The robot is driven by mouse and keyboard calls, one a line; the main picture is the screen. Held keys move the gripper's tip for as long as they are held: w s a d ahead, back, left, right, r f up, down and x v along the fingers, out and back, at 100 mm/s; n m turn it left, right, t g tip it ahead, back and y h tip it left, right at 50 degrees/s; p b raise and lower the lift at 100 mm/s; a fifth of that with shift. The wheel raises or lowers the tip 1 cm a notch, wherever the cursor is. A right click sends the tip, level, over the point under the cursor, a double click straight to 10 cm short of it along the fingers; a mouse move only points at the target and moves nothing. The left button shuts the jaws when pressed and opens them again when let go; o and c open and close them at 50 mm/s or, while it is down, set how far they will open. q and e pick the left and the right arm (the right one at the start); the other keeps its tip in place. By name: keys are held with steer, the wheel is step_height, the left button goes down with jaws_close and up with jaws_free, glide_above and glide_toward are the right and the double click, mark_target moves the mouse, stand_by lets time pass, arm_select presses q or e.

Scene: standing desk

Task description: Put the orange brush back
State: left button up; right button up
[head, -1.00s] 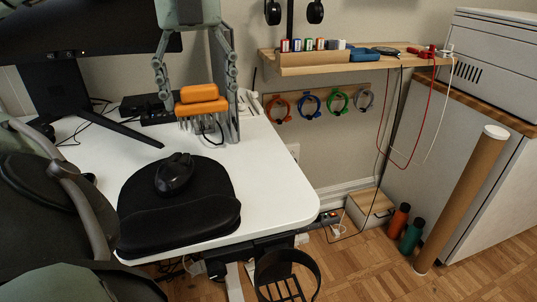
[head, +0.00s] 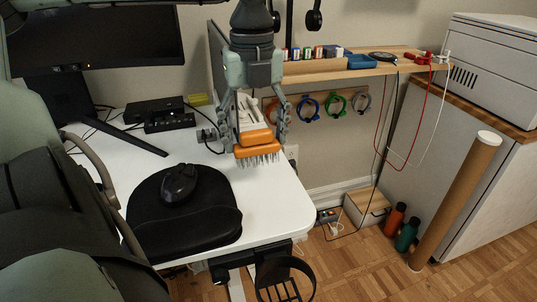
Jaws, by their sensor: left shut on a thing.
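The orange brush (head: 257,145) has an orange block with grey bristles that point downward. My left gripper (head: 256,140) is shut on the brush and holds it over the right back part of the white desk (head: 268,196). The gripper comes down from above, with one finger on each side of the brush. A pale, light-coloured object (head: 250,112) shows behind the brush between the fingers; I cannot tell what it is. My right gripper is not in view.
A wooden wall shelf (head: 400,68) holds small boxes and a blue tray (head: 361,61). Coloured rings (head: 309,107) hang below it. A black mouse (head: 179,183) lies on a black mat (head: 150,222). A monitor (head: 95,45) stands left. A cardboard tube (head: 455,205) leans at right.

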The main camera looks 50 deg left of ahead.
mark_target(268, 160)
arm_select(q)
steer(key=shift+w+d+f, duration=0.85)
steer(key=shift+d, duration=0.05)
steer(key=shift+f, duration=1.9)
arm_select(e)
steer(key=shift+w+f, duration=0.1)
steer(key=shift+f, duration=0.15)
arm_select(q)
steer(key=shift+f, duration=0.1)
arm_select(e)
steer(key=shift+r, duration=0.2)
arm_select(q)
steer(key=o, duration=1)
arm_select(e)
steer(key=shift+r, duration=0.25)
